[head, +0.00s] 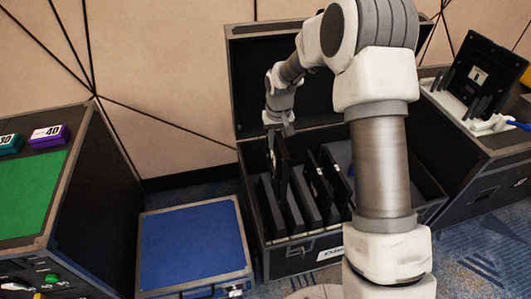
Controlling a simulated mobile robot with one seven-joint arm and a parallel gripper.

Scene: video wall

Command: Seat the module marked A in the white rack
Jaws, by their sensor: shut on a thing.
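My gripper (279,133) is shut on the top of a black module (281,160) in the open flight case. The held module is upright and a little higher than the modules beside it. Its lower part is among them, and I cannot tell whether it is clear of its slot. I can read no letter on it. The white rack (494,124) stands on a dark case at the right. A black panel (484,76) with a small white label leans upright at the rack; the label is too small to read.
The open case (283,256) holds several black modules (317,177) in a row, with its lid (257,85) raised behind. A blue-topped case (193,246) is left of it. A green-topped case (32,195) with small numbered blocks stands far left. My arm hides part of the open case.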

